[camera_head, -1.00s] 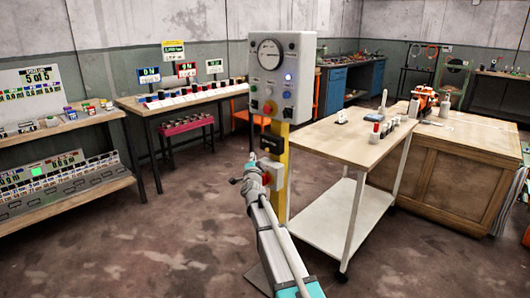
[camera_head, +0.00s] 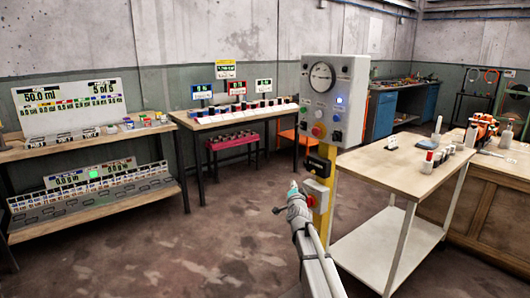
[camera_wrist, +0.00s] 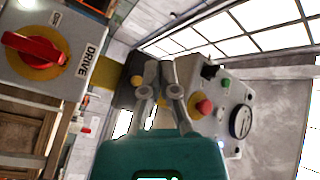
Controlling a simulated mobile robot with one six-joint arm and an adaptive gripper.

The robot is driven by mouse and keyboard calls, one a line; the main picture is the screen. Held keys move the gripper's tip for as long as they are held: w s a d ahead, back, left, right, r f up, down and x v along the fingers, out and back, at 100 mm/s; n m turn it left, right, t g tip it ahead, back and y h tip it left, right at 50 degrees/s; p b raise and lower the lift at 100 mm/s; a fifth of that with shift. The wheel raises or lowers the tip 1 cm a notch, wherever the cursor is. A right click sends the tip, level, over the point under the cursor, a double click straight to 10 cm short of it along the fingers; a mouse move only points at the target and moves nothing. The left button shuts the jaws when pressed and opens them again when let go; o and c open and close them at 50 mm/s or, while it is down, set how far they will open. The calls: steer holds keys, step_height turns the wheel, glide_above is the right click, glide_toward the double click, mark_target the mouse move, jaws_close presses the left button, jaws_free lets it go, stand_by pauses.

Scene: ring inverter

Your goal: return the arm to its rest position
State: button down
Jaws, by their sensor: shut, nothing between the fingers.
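My arm reaches up from the bottom of the head view to its wrist end (camera_head: 294,208), in front of the yellow post. My gripper's fingers (camera_wrist: 159,68) are close together in the wrist view, shut and empty above its teal body. The grey control panel (camera_head: 348,103) with a gauge and buttons stands on the post; it shows turned sideways in the wrist view (camera_wrist: 234,100). A small grey box with a red switch, marked DRIVE (camera_wrist: 75,65), is at the left there. It sits low on the post in the head view (camera_head: 316,194), close beside my wrist in the picture.
A wooden-topped trolley (camera_head: 385,170) stands right of the post, with a wooden cabinet (camera_head: 485,205) behind it. A workbench with displays (camera_head: 185,118) stands at the back, and shelving (camera_head: 95,150) at the left. The floor (camera_head: 200,250) left of my arm is clear.

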steer(key=s+a+f+n+g+y, duration=0.1)
steer(key=s+f+n+g+y, duration=0.1)
steer(key=s+f+n+g, duration=0.45)
steer(key=s+a+f+n+g+y, duration=0.2)
steer(key=s+f+g, duration=0.2)
steer(key=s+f, duration=0.6)
steer(key=s+d+f+n+g+h, duration=0.1)
steer(key=s+d+g, duration=0.15)
steer(key=s, duration=0.65)
steer(key=s+d+f+g+h, duration=0.1)
steer(key=s+d+f+g, duration=0.15)
steer(key=s, duration=0.55)
steer(key=s+d+f+n+g+h, duration=0.1)
steer(key=s+g, duration=0.3)
steer(key=s, duration=0.5)
step_height(320, 180, up, 28)
steer(key=p, duration=2.7)
steer(key=shift+w, duration=0.25)
